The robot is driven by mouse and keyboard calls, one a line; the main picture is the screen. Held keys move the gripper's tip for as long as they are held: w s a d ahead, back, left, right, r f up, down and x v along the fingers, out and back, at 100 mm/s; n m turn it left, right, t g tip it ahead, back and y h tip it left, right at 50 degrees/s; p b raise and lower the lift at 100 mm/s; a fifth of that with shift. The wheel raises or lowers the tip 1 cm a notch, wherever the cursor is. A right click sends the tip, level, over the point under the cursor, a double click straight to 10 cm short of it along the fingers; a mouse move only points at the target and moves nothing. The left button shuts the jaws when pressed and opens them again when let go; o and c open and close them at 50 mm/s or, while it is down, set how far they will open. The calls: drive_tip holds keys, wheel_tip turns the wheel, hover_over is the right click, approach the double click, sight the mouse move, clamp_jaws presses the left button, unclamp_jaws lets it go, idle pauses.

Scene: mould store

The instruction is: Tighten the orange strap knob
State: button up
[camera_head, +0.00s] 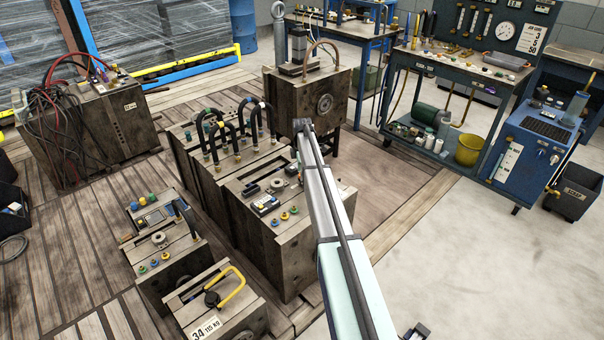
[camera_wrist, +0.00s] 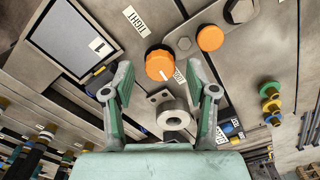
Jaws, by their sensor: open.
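In the wrist view an orange round knob (camera_wrist: 160,65) with a pale line on its face stands on a grey-brown panel. A second, plain orange round cap (camera_wrist: 210,38) is up and to its right. I cannot tell for certain which one is the strap knob. My gripper (camera_wrist: 160,88) is open and empty, one finger on each side of the first knob, with visible gaps to it. Its height above the knob is unclear. In the head view I cannot make out the gripper or the orange knob near the end of my arm.
A grey ring-shaped fitting (camera_wrist: 174,115) sits just below the knob. Coloured knobs (camera_wrist: 271,105) stand at right. In the head view, black looped hoses (camera_head: 215,135) rise from the block left of my arm.

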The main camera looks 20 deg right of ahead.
drive_tip(key=shift+f, duration=0.6)
clamp_jaws()
